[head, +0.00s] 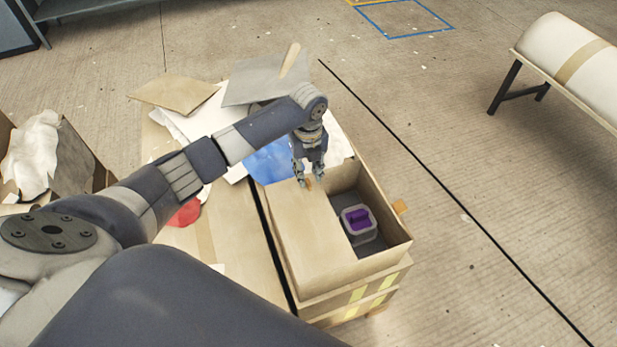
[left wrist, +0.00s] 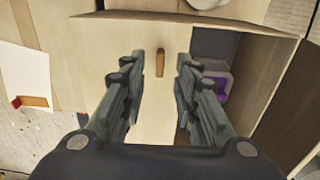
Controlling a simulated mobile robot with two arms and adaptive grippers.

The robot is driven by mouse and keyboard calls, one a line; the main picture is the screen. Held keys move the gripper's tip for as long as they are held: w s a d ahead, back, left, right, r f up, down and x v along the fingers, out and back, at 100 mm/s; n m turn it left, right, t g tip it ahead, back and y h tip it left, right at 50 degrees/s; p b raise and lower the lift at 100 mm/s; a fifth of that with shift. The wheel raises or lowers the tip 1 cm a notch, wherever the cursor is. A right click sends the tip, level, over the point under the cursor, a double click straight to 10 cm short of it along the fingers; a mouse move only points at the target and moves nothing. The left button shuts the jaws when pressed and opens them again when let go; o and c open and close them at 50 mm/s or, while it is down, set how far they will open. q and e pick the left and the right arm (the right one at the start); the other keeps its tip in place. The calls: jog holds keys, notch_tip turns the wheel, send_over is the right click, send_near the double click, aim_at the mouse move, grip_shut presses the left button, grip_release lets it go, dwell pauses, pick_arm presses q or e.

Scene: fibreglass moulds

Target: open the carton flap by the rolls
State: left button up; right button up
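The carton (head: 386,265) stands in the middle of the head view, with its top partly open. Its cardboard flap (head: 312,238) lies flat over the left part of the opening; the flap also shows in the left wrist view (left wrist: 160,114). A small brown tab (left wrist: 160,62) sticks up from the flap. My left gripper (head: 308,184) is just above the flap at the tab, fingers pointing down. In the left wrist view its two fingers (left wrist: 157,80) are apart, with the tab between and beyond them, touching neither. My right gripper is not in view.
A grey container with a purple top (head: 358,221) sits inside the carton's open right part. A white roll (head: 570,50) lies on a stand at the upper right. Cardboard sheets (head: 175,93) and papers lie behind the arm.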

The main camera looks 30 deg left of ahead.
aim_at(309, 181)
pick_arm(q)
jog(key=shift+f, duration=1.6)
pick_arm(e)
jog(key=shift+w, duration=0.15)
pick_arm(q)
jog(key=shift+c, duration=0.3)
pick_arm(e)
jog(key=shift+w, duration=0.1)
pick_arm(q)
grip_shut()
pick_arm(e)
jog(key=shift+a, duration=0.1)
pick_arm(q)
jog(key=shift+w+r, duration=0.1)
